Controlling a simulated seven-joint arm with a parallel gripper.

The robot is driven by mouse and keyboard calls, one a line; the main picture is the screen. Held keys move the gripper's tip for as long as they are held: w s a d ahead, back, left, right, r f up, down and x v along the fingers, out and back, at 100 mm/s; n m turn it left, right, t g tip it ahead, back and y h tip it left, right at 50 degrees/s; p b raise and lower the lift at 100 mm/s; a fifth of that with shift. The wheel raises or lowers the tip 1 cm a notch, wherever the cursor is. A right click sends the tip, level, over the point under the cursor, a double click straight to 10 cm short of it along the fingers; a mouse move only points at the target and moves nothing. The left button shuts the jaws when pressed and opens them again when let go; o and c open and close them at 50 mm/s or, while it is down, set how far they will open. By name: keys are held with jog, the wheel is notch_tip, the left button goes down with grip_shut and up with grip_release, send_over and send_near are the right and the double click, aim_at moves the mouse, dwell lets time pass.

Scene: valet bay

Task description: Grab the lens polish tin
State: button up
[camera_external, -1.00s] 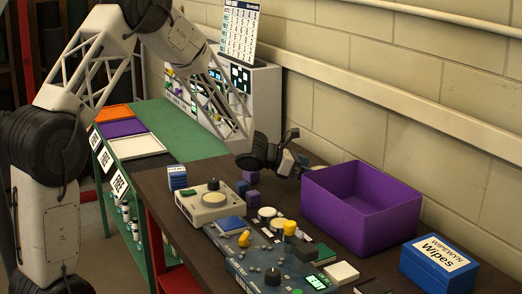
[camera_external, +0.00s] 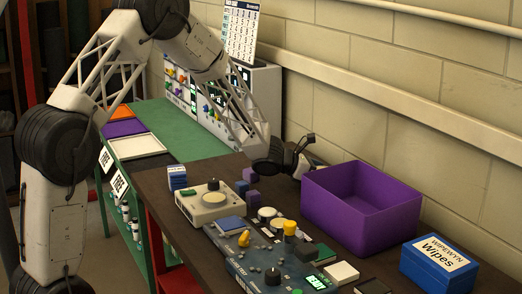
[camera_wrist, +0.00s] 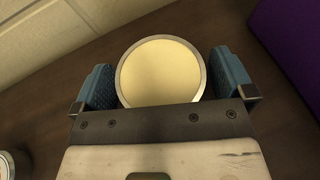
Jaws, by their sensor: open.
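A round tin (camera_wrist: 160,72) with a plain cream lid and a silvery rim sits on the dark bench in the wrist view. I see no label on it, so I cannot confirm that it is the lens polish tin. My gripper (camera_wrist: 165,84) is open, with its blue-padded fingers on either side of the tin and gaps showing. In the external view my gripper (camera_external: 304,168) is low by the wall, at the left end of the purple bin; the tin is not visible there.
The purple bin (camera_external: 379,212) stands close on the right. A blue wipes box (camera_external: 438,265) is beyond it. The wall is close behind.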

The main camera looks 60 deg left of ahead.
jog(key=shift+c, duration=0.5)
jog(key=c, duration=0.8)
jog(key=shift+r, duration=0.15)
jog(key=shift+r, duration=0.55)
jog(key=shift+s+d+r, duration=0.1)
jog(key=shift+s+r, duration=0.1)
jog(key=shift+r, duration=0.4)
jog(key=shift+s+r, duration=0.15)
jog(key=shift+r, duration=0.4)
jog(key=s+d, duration=0.1)
jog(key=s, duration=0.4)
jog(key=s+d+r, duration=0.1)
jog(key=s, duration=0.3)
jog(key=s+d, duration=0.2)
jog(key=s, duration=0.3)
jog(key=shift+s+d+r, duration=0.1)
jog(key=shift+s+r, duration=0.05)
jog(key=shift+s, duration=0.2)
